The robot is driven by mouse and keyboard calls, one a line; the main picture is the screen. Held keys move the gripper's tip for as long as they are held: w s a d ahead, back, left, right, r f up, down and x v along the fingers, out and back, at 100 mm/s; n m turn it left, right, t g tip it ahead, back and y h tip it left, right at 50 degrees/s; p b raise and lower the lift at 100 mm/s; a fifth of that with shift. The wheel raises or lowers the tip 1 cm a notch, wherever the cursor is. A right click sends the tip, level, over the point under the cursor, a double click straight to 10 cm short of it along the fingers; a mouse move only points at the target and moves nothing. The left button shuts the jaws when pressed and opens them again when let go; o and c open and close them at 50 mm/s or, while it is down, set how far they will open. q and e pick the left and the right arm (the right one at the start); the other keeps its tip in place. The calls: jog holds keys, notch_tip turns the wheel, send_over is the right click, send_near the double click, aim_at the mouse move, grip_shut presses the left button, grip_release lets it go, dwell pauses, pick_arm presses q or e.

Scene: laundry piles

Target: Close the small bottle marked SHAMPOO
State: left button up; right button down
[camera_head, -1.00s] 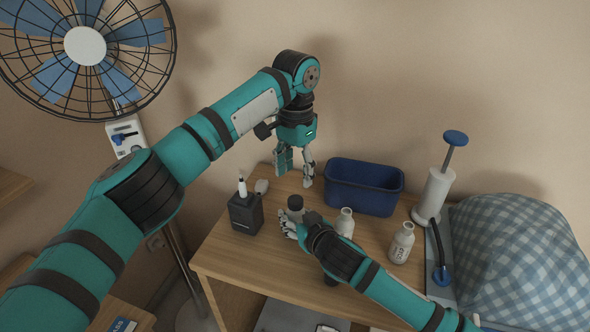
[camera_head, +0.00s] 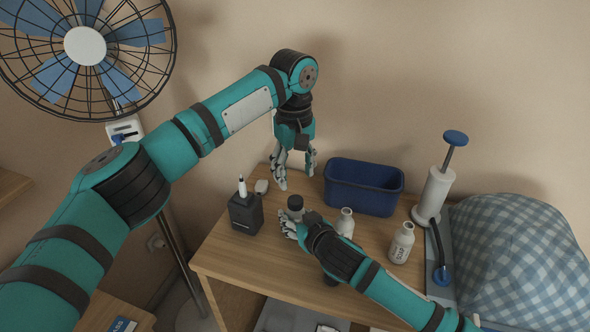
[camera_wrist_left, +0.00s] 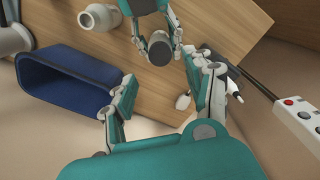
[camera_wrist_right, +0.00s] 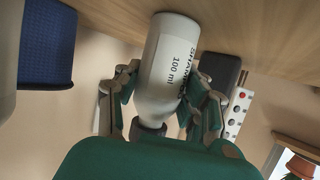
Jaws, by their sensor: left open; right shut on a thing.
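The small white bottle marked SHAMPOO (camera_wrist_right: 172,65) stands upright on the table, with a dark grey cap (camera_wrist_right: 148,132) on its neck. I cannot tell how tight the cap is. The cap also shows in the head view (camera_head: 295,202) and from above in the left wrist view (camera_wrist_left: 160,48). My right gripper (camera_head: 289,224) is shut on the bottle's body, its fingers on either side. My left gripper (camera_head: 296,176) is open and empty, pointing down behind and above the bottle. In the left wrist view its fingers are spread, with the cap beyond them.
Two white bottles (camera_head: 345,223) (camera_head: 402,244) stand to the right. A blue bin (camera_head: 364,187) is behind them.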

aim_at(295, 200)
pick_arm(q)
jog(key=shift+f, duration=4.05)
